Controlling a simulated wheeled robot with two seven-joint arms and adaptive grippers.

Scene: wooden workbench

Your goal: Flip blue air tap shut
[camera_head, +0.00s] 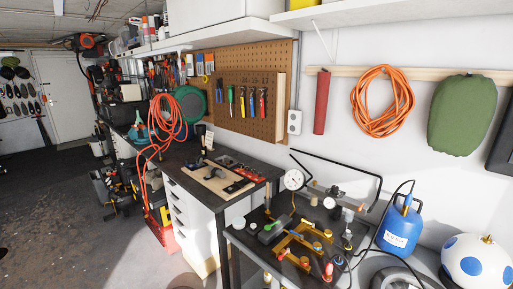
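A brass pipe manifold (298,238) with several small fittings lies on the dark top of a cart at the lower middle right. A small bluish part (317,245) shows on it, possibly the blue air tap; it is too small to tell whether it is open or shut. A red fitting (328,270) stands at the manifold's near right end. A round white gauge (294,180) stands at the cart's back left. Neither of my grippers is in view.
A green-handled tool (272,224) lies left of the manifold. A blue gas cylinder (400,225) with a black hose stands right of the cart. A black bar rises behind the cart. A dark workbench with a wooden board (213,184) stands to the left. Open floor lies at lower left.

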